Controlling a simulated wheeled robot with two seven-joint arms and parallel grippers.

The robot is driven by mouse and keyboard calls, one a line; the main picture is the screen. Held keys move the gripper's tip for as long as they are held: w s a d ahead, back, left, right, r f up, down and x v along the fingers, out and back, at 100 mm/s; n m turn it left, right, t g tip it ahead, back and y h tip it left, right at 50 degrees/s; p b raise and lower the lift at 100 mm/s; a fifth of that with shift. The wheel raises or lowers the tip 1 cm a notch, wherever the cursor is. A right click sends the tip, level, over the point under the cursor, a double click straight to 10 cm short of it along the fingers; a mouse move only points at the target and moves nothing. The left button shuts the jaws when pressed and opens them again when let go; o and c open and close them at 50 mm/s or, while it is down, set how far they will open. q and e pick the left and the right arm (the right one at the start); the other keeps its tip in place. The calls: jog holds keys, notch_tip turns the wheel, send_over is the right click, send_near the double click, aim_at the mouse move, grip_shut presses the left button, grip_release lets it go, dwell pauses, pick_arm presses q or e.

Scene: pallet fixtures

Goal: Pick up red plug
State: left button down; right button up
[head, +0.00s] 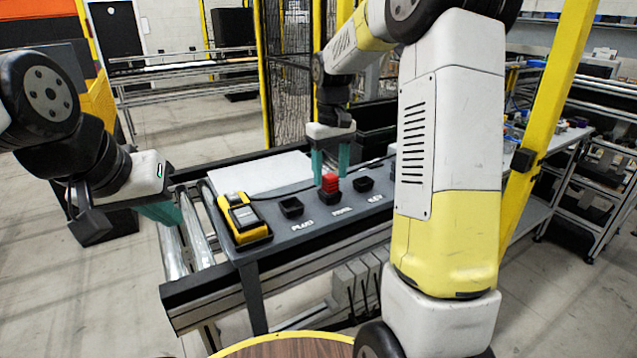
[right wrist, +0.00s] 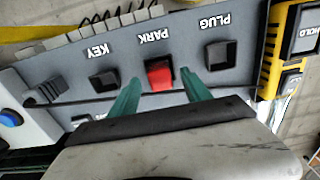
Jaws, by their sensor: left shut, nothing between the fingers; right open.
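The red plug (head: 330,183) stands upright in the middle black socket, labelled PARK, of the grey panel (head: 290,240). It also shows in the right wrist view (right wrist: 159,75), above the PARK label in the head view's layout. My right gripper (head: 331,178) is open just behind and above the plug. In the right wrist view its two green fingers (right wrist: 163,92) lie on either side of the plug, with gaps visible. My left gripper (head: 172,218) is shut and empty, off the panel's left side by the rollers.
Empty black sockets labelled PLUG (head: 291,207) and KEY (head: 363,184) flank the middle one. A yellow handheld device (head: 244,218) lies at the panel's left. A black cable runs behind the sockets. My right arm hides part of the panel's right side.

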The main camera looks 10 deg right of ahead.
jog(key=shift+f, duration=0.9)
jog(key=shift+c, duration=0.5)
grip_shut()
jog(key=shift+r, duration=0.1)
